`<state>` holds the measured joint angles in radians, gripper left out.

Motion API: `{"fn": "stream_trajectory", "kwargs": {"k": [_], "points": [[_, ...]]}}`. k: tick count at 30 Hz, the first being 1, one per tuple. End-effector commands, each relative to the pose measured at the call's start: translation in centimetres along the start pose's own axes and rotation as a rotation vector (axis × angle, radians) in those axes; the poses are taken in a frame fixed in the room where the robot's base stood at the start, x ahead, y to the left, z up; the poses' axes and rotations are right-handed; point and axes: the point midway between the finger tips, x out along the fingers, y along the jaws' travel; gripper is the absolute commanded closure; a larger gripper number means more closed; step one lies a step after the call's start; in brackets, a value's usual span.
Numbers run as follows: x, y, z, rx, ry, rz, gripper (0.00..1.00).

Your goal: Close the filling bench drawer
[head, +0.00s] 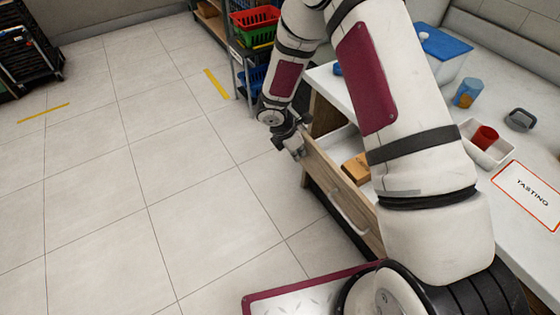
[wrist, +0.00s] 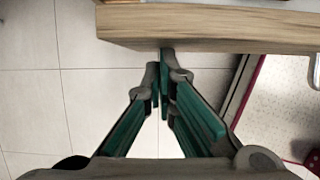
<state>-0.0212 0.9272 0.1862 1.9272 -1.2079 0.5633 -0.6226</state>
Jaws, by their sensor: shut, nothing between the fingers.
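The wooden drawer (head: 345,192) of the bench (head: 324,84) stands pulled out, with a pale handle (head: 349,210) on its front. Inside it I see an orange-brown block (head: 355,168); my arm hides part of the drawer. My gripper (head: 299,152) is at the far end of the drawer front, on its outer side. In the wrist view the gripper (wrist: 163,75) has its green-padded fingers together and empty. Their tips are at the lower edge of the wooden drawer front (wrist: 210,28); I cannot tell if they touch it.
On the bench top are a blue-lidded box (head: 440,48), a blue cup (head: 467,92), a white tray (head: 480,150) with a red cup, and a "TASTING" sign (head: 530,192). A shelf with coloured baskets (head: 255,22) stands beyond.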

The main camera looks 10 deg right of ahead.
Motion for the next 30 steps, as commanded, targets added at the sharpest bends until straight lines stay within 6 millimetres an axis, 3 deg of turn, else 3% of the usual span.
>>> {"fn": "stream_trajectory", "kwargs": {"k": [6, 15, 21, 30], "points": [[2.5, 0.0, 5.8, 0.007, -0.002, -0.002, 1.0], [4.9, 0.0, 12.0, 0.005, -0.002, 0.0, 1.0], [5.8, 0.0, 14.4, 0.001, -0.001, 0.0, 1.0], [6.2, 0.1, 15.5, 0.0, 0.0, 0.0, 1.0]]}}
